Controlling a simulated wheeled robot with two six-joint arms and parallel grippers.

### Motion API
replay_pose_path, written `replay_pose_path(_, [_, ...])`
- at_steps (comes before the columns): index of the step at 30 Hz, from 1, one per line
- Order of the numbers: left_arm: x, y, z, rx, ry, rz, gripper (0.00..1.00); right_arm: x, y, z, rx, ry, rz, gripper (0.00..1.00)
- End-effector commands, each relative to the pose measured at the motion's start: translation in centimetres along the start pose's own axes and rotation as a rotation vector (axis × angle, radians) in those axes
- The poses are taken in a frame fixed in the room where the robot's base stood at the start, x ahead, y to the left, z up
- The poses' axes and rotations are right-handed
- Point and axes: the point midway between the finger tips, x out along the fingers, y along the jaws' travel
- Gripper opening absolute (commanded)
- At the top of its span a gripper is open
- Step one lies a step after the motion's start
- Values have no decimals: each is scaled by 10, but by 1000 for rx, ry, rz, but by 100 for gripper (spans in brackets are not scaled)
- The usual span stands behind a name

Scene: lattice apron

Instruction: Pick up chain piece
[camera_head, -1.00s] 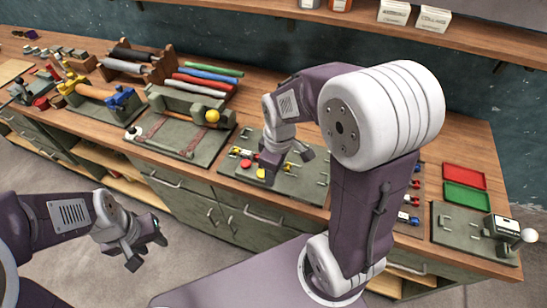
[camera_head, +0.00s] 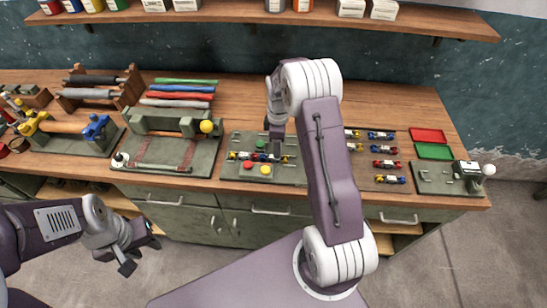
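Several small chain pieces with red, blue and yellow ends (camera_head: 386,164) lie in rows on a board at the right of the bench. Another chain piece (camera_head: 243,156) lies on the green-grey fixture plate (camera_head: 235,172) in the middle, among red, green and yellow round buttons. My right gripper (camera_head: 275,133) points down at the back of that plate, close to the row of pieces. Its fingertips are small and seen edge-on, so its opening and any contact are unclear. My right arm hides part of the board. My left gripper (camera_head: 140,254) is open and empty, in front of the bench.
A red tray (camera_head: 428,135) and a green tray (camera_head: 433,152) lie at the right, behind a fixture with a white-knobbed lever (camera_head: 488,170). Clamp fixtures (camera_head: 165,152) and coloured rods (camera_head: 180,97) fill the left. A shelf (camera_head: 240,16) runs above.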

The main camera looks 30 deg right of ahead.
Motion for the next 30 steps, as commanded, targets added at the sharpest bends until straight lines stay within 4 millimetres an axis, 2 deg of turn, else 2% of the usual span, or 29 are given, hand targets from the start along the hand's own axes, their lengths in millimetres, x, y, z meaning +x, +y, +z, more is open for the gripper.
replay_pose_path(4, [-4, 0, 0, 0, 0, 0, 36, 6, -1, 1, 0, 0, -2, 53])
replay_pose_path(8, [-17, 0, -2, 0, 0, 0, 36, 28, -6, 3, 0, -2, -5, 53])
replay_pose_path(12, [-18, 0, -2, 0, 0, 0, 36, 49, -4, 2, 0, 0, -1, 53])
replay_pose_path(19, [-18, 0, -2, 0, 0, 0, 36, 53, -4, 2, 0, 1, 2, 53])
replay_pose_path(20, [-18, 0, -2, 0, 0, 0, 36, 53, -4, 2, 0, 1, 2, 47])
replay_pose_path(25, [-18, 0, -2, 0, 0, 0, 36, 53, -4, 2, 0, 1, 2, 0])
replay_pose_path(30, [-18, 0, -2, 0, 0, 0, 36, 52, -4, 2, 0, 1, 2, 0])
